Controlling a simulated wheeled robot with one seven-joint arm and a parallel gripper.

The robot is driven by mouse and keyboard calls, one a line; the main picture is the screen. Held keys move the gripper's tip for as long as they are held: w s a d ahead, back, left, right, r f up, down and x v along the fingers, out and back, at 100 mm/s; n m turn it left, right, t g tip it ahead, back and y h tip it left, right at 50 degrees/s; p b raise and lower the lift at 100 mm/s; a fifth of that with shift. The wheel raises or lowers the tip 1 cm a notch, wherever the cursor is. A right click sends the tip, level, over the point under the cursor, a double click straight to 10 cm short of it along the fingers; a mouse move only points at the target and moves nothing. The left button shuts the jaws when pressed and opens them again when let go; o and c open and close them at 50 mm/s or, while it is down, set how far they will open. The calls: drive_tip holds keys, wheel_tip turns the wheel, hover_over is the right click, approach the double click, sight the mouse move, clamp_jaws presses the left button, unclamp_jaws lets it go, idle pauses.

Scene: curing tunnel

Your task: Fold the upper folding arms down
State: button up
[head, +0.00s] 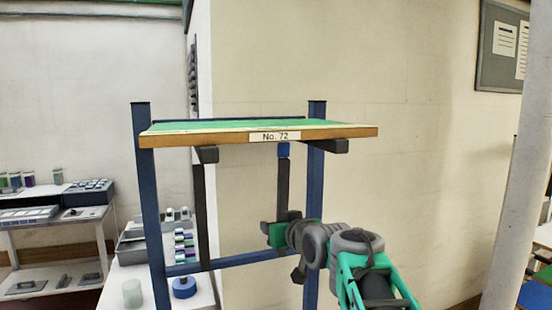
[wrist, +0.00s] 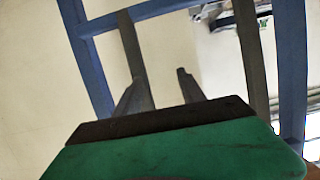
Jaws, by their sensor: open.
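A green-topped board (head: 230,128) with a wooden front edge and a "No. 72" label lies level across a blue frame (head: 142,190). Under it, a short dark left bracket arm (head: 207,154) and a right bracket arm (head: 325,147) jut out towards me. A long dark bar (head: 198,215) hangs at the left, and another with a blue top (head: 283,180) hangs right of centre. My gripper (head: 277,222) is open below the board, near the right bar's lower end. In the wrist view its fingers (wrist: 160,82) are apart; whether they touch a bar is unclear.
A lower crossbar (head: 232,259) of the blue frame runs just below my gripper. A white table with a blue round item (head: 184,287) and a pale cylinder (head: 132,293) stands behind at left. A pale column (head: 510,180) stands at right.

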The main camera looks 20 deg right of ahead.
sight(286, 175)
drive_tip(key=w+d+r+t, duration=0.1)
drive_tip(key=r, duration=0.2)
drive_tip(key=d+r+t, duration=0.1)
drive_tip(key=d+r, duration=0.1)
drive_tip(key=r, duration=0.2)
drive_tip(key=w+d+r+t+p, duration=0.1)
drive_tip(key=r, duration=0.3)
drive_tip(key=shift+w+d, duration=0.2)
drive_tip(key=shift+w, duration=0.15)
drive_tip(key=w+p, duration=0.3)
drive_tip(key=w, duration=0.4)
drive_tip(key=shift+r, duration=0.1)
drive_tip(key=shift+w, duration=0.25)
clamp_jaws()
